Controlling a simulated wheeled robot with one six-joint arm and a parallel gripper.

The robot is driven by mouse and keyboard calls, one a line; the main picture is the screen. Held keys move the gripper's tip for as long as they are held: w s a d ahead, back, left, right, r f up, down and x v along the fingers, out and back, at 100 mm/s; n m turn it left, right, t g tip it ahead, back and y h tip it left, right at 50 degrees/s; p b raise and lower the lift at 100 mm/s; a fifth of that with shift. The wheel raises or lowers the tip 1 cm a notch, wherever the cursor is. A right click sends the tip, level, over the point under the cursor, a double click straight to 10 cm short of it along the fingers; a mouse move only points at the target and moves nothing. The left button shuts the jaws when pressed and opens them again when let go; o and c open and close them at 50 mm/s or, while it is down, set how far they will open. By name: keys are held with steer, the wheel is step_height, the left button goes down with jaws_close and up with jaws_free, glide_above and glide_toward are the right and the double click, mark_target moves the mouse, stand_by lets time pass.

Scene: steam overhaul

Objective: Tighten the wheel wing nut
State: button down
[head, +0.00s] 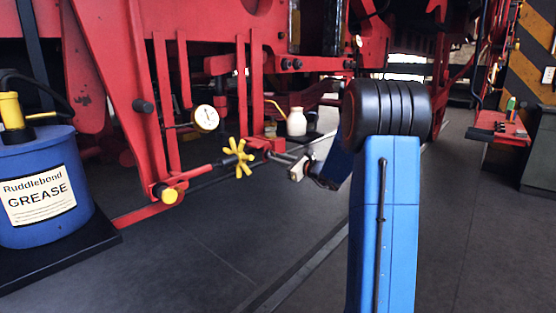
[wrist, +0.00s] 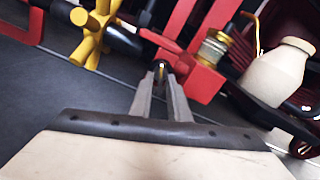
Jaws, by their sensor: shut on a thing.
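My gripper (head: 271,154) reaches in from the right, low in front of the red frame. In the wrist view its two fingers (wrist: 161,72) are nearly together, shut on a small part, most likely the wing nut, beside a red flat piece (wrist: 168,44). The fingers hide most of that part, and its shape and seating cannot be told. A yellow spoked handwheel (head: 239,158) is just left of the gripper, apart from it. It also shows at the upper left of the wrist view (wrist: 97,30).
A pressure gauge (head: 205,118) is above and left of the handwheel. A cream bottle (head: 296,122) stands behind the gripper. A blue grease drum (head: 42,190) is at far left. A red shelf (head: 502,126) with small items is at right. The front floor (head: 200,265) is clear.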

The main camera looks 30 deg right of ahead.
steer(key=shift+m, duration=1.2)
steer(key=shift+r, duration=0.1)
steer(key=c, duration=1.9)
jaws_free()
steer(key=v, duration=1.7)
steer(key=shift+s, duration=0.15)
